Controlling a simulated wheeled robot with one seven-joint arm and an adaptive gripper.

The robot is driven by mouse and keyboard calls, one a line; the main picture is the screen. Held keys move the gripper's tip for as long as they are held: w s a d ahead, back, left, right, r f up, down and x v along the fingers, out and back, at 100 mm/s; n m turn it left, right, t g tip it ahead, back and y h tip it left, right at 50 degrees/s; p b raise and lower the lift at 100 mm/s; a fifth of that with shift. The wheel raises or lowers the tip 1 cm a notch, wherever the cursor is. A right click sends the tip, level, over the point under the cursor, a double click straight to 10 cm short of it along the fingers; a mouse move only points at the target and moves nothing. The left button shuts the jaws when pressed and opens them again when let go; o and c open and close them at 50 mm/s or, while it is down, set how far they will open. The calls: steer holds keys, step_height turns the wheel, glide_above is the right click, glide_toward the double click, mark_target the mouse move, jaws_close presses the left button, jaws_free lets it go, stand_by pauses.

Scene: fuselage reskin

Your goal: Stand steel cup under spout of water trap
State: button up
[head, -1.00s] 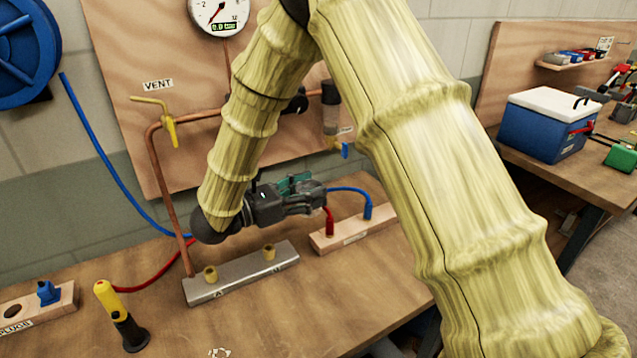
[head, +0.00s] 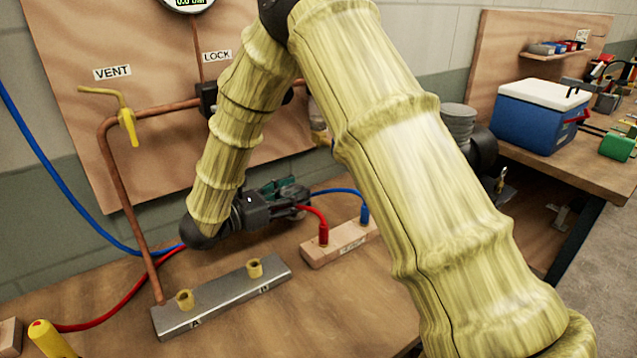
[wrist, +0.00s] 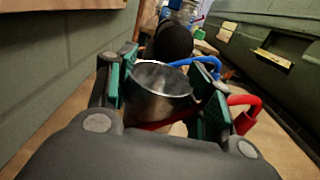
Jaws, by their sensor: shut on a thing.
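My gripper (head: 298,195) is low over the bench, close to the wall board. In the wrist view my gripper (wrist: 166,85) is shut on the steel cup (wrist: 158,92), a shiny cup with its open rim facing up between the green-padded fingers.
A wooden block (head: 340,243) with red (head: 323,234) and blue (head: 364,214) hose plugs stands just in front of the gripper. A metal bar (head: 222,298) with yellow fittings lies nearer. A copper pipe (head: 118,200) rises left. A blue cooler (head: 540,118) stands on another bench.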

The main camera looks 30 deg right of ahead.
steer(key=w+d, duration=0.2)
steer(key=d, duration=0.1)
steer(key=w+d+p, duration=0.1)
steer(key=w+d, duration=0.2)
steer(key=d, duration=0.1)
steer(key=w+d+p, duration=0.1)
steer(key=w+d, duration=0.2)
steer(key=shift+d, duration=0.4)
steer(key=shift+w+d+f+p, duration=0.15)
steer(key=shift+w+d+p, duration=0.1)
steer(key=shift+p, duration=0.1)
steer(key=shift+f+p, duration=0.35)
steer(key=shift+f, duration=1.25)
steer(key=shift+a+f, duration=0.1)
steer(key=shift+f, duration=0.05)
steer(key=o, duration=1.1)
steer(key=shift+r, duration=0.2)
steer(key=a, duration=0.4)
steer(key=s+a+b, duration=0.1)
steer(key=a, duration=0.3)
steer(key=a+b, duration=0.1)
steer(key=a, duration=0.3)
steer(key=shift+s, duration=0.4)
steer(key=shift+d, duration=0.1)
